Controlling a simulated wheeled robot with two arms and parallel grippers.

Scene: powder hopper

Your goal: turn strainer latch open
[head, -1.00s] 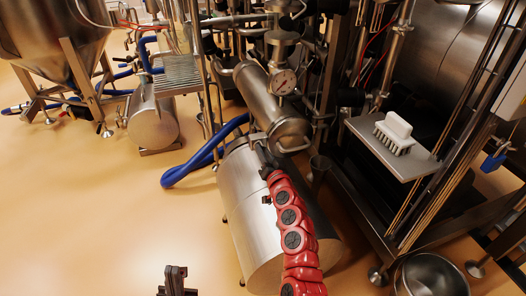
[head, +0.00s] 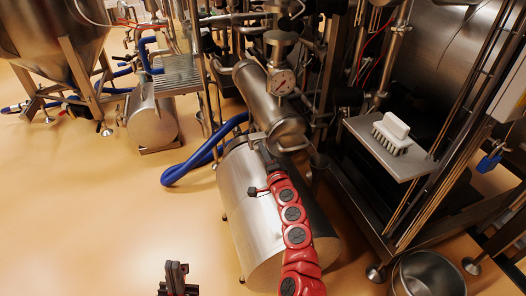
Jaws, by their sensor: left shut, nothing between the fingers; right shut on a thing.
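My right gripper (head: 262,146), at the end of the red arm, is at the left side of this lower end. It is shut on a small part there, seemingly the strainer latch, which is mostly hidden by the fingers. My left gripper (head: 175,268) is shut and empty at the bottom edge, over bare floor and well away from the strainer.
A large steel drum (head: 238,205) lies under my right arm. A blue hose (head: 190,168) curves on the floor to its left. A white brush (head: 391,132) sits on a shelf (head: 364,133) at right, with a steel bowl (head: 428,275) below.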

